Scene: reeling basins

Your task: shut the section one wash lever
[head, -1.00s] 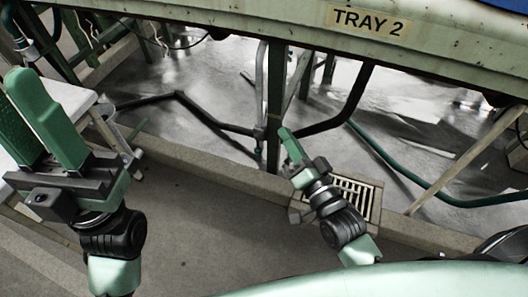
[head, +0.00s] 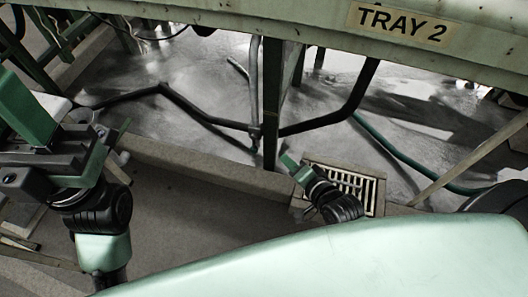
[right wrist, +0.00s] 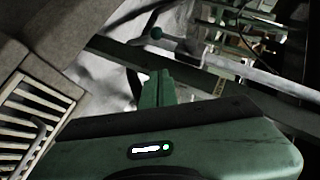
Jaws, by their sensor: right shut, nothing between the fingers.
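A small valve (head: 254,132) sits on a thin grey vertical pipe (head: 254,85) under the tray, with a small green tip at its lower end. It appears to be the wash lever; its number cannot be read. My left gripper (head: 22,110) is open, partly cut off at the left edge.
The TRAY 2 basin (head: 240,18) runs across the top, with a dark post (head: 271,110) under it. A drain grate (head: 345,182) lies by a low concrete kerb (head: 205,163). Black pipe (head: 330,118) and green hose (head: 400,160) cross the wet floor.

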